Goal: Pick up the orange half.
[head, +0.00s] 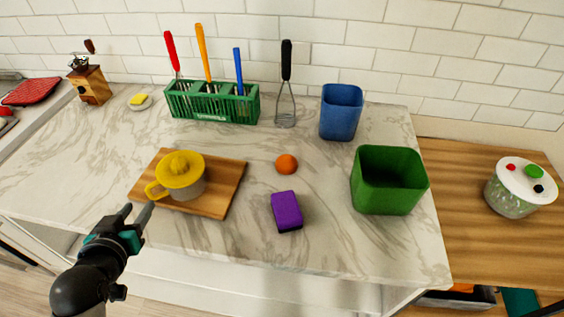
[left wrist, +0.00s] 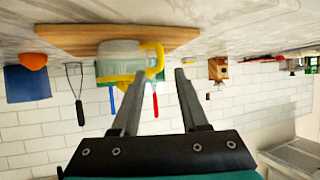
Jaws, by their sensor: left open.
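The orange half (head: 287,164) lies on the marble counter, right of the cutting board, its rounded orange side showing. It also shows at the left of the upside-down left wrist view (left wrist: 33,61). My left gripper (head: 137,211) is open and empty at the counter's front edge, at the lower left of the head view. It is well to the left of the orange half and nearer the front. In the left wrist view its two fingers (left wrist: 159,72) are spread apart with nothing held between them. My right gripper is not in view.
A yellow juicer (head: 181,170) sits on the wooden board (head: 225,188) between my left gripper and the orange half. A purple sponge-like block (head: 286,211) lies just in front of the orange. Green (head: 389,185) and blue (head: 340,112) bins stand right; a green utensil rack (head: 212,103) stands behind.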

